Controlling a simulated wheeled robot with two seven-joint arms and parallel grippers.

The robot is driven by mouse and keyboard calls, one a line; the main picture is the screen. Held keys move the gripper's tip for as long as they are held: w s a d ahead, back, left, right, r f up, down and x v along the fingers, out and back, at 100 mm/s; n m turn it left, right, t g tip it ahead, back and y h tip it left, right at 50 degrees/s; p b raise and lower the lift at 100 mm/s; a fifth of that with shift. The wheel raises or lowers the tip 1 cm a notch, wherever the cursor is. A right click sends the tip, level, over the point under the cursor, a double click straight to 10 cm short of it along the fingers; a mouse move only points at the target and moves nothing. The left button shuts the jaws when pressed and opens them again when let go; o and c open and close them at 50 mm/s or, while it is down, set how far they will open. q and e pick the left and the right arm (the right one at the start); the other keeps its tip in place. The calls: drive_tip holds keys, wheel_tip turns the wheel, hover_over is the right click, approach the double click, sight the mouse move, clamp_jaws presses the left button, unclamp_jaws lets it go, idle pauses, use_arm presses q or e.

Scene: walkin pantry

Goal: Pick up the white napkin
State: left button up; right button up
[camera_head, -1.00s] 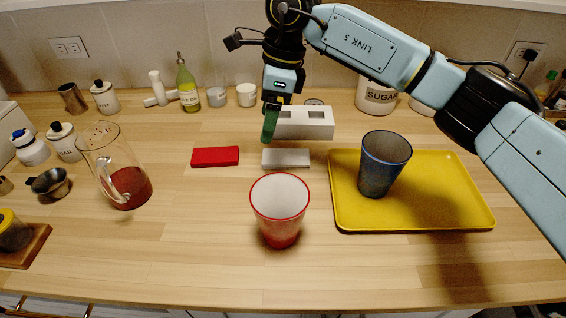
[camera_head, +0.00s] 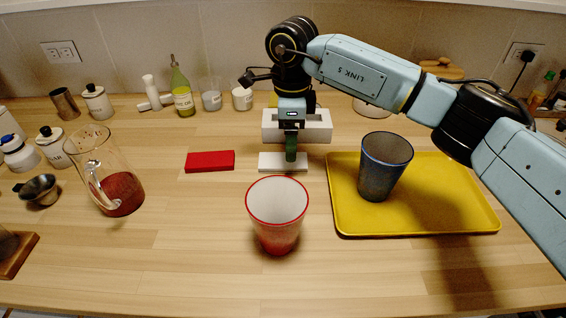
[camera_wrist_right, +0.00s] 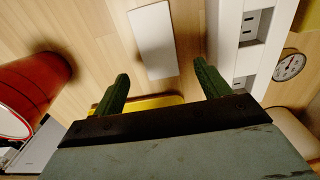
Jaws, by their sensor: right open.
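The white napkin (camera_head: 270,162) is a flat folded rectangle on the wooden counter, right of a red folded napkin (camera_head: 210,161) and behind the red and white cup (camera_head: 277,213). My right gripper (camera_head: 291,160) points down over the white napkin's right part and hides some of it. In the right wrist view the white napkin (camera_wrist_right: 152,40) lies ahead, between the lines of the two green fingers (camera_wrist_right: 163,88). The fingers are open with nothing between them. My left gripper does not show.
A white power-outlet block (camera_head: 318,125) stands just behind the napkin. A yellow tray (camera_head: 440,215) with a blue cup (camera_head: 384,165) is at right. A glass pitcher (camera_head: 108,172) stands at left.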

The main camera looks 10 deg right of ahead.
sight(283, 163)
drive_tip(key=shift+a+f, duration=0.2)
drive_tip(key=shift+f, duration=1.15)
drive_tip(key=shift+a+f, duration=0.2)
drive_tip(key=shift+f, duration=1.15)
drive_tip(key=c, duration=1)
